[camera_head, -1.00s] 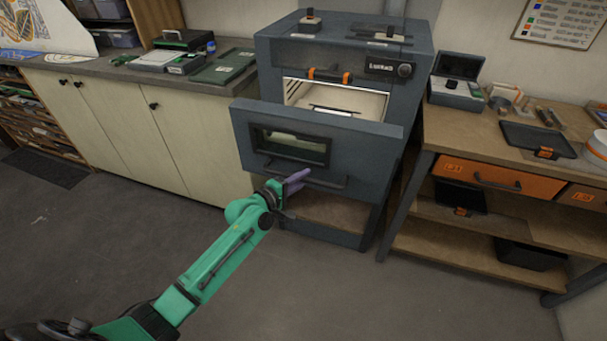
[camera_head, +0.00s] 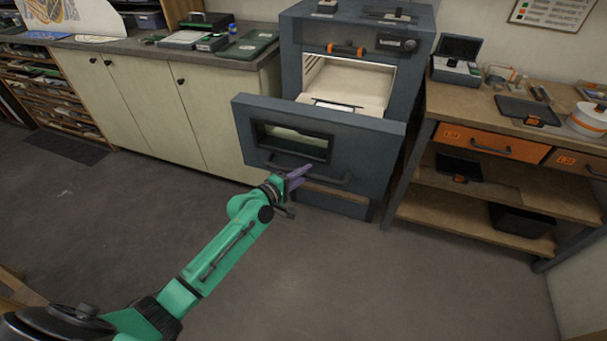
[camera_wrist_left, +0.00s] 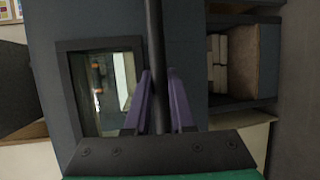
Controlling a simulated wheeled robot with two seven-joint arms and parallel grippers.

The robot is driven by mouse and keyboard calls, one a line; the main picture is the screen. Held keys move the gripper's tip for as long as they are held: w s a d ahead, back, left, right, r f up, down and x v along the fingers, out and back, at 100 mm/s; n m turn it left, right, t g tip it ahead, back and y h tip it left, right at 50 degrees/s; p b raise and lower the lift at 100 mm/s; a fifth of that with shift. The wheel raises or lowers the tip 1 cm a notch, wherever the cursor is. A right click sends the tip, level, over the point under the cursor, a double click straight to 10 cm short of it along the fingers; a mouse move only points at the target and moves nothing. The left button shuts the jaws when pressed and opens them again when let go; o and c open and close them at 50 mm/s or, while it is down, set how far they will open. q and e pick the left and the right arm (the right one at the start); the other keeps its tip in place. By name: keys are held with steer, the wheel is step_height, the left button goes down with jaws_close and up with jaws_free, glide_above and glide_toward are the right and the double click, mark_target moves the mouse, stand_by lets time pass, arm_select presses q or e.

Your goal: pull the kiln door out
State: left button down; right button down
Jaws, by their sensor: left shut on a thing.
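The kiln (camera_head: 300,55) is a dark blue-grey box at the back centre. Its door (camera_head: 240,125) has a dark-framed window and stands pulled out from the body, with the pale chamber (camera_head: 350,85) showing behind it. My left gripper (camera_head: 298,175) is at the door's dark bar handle (camera_head: 340,180). In the left wrist view its purple fingers (camera_wrist_left: 160,105) lie on both sides of the handle bar (camera_wrist_left: 154,50) and are shut on it. The window (camera_wrist_left: 105,90) is beside the fingers there. My right gripper is in neither view.
A wooden workbench (camera_head: 455,112) with orange drawers stands right of the kiln, close to the door's right edge. Cream cabinets (camera_head: 145,110) stand on the left. The grey floor (camera_head: 330,270) in front of the door is clear.

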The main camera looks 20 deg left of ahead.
arm_select(q)
steer(key=c, duration=0.8)
jaws_free()
steer(key=shift+w, duration=0.1)
steer(key=shift+o, duration=0.2)
steer(key=b+v, duration=0.1)
steer(key=v, duration=1.3)
steer(key=shift+s, duration=0.3)
steer(key=shift+a, duration=0.1)
